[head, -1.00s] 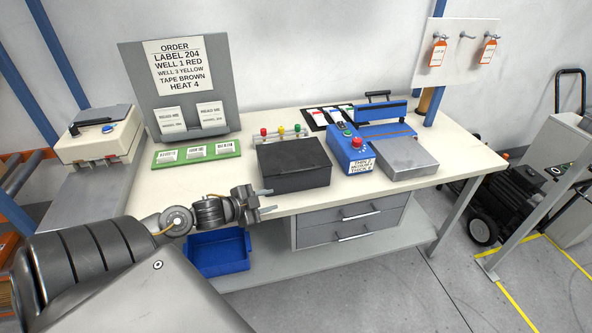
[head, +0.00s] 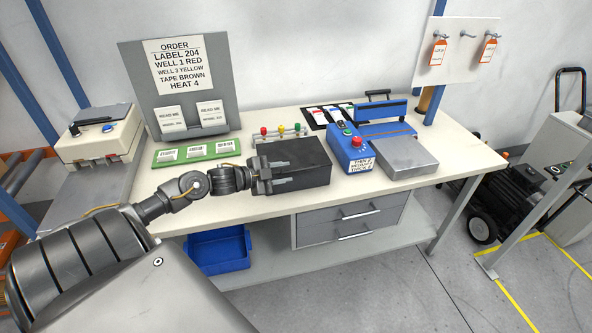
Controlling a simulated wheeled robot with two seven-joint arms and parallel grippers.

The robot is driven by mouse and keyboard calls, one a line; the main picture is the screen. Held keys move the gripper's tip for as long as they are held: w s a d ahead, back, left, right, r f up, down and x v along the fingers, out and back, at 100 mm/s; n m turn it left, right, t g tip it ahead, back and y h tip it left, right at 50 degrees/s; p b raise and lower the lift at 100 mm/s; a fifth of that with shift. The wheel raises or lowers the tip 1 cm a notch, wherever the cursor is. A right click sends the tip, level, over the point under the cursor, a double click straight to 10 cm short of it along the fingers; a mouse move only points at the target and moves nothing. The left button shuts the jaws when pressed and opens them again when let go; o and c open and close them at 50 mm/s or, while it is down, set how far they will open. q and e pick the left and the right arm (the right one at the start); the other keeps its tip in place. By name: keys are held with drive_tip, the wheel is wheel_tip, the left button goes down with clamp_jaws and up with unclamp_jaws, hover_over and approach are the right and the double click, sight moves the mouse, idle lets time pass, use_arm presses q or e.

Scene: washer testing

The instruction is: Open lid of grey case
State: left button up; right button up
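A dark grey case (head: 309,172) with a flat closed lid stands near the front edge of the workbench, at the middle of the head view. My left gripper (head: 288,173) is at its left end, and its fingers overlap the case's left front in the picture. The two fingers are spread apart with nothing seen between them. I cannot tell whether they touch the case. The gripper hides the case's left front corner. A lighter grey metal box (head: 405,158) stands farther right. My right gripper is not in view.
A blue control box (head: 350,150) with a red button stands right of the dark case. Behind the case is a rack with red, yellow and green knobs (head: 281,131). A green label board (head: 197,153) lies left. A blue bin (head: 218,251) sits below the bench.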

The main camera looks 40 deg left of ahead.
sight(292, 171)
use_arm(q)
drive_tip(key=shift+p+x, duration=0.35)
drive_tip(key=shift+x, duration=2.25)
clamp_jaws()
